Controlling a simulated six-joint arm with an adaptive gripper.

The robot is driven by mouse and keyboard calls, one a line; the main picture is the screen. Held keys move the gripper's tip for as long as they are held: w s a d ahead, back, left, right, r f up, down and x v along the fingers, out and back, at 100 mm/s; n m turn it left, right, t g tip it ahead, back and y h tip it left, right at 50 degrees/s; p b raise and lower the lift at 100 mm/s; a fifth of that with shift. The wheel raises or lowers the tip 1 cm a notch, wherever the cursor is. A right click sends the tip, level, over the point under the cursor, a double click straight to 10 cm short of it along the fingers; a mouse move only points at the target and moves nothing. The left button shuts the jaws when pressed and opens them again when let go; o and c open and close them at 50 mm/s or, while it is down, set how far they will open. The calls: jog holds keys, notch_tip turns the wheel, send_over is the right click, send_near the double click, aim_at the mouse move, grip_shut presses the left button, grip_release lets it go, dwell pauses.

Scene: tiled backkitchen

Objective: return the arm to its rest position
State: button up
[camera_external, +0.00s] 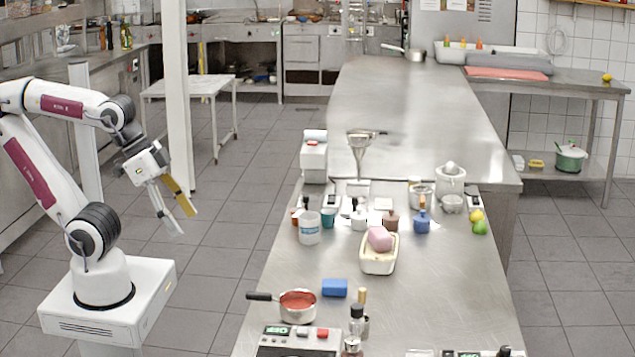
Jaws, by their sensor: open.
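My gripper (183,222) hangs at the left over the tiled floor, pointing down and slightly right. Its two fingers are apart and nothing is between them. The arm is bent, with the elbow high, and the gripper is clear of the steel table (330,262) to its right.
On the table are a saucepan (297,304) with red contents, a blue block (334,287), a white dish (378,262) with a pink item (379,238), a white tub (309,228) and a blue pot (421,222). A white post (178,100) stands behind the gripper. Floor between my base and the table is free.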

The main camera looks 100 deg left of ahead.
jog(key=shift+s, duration=0.5)
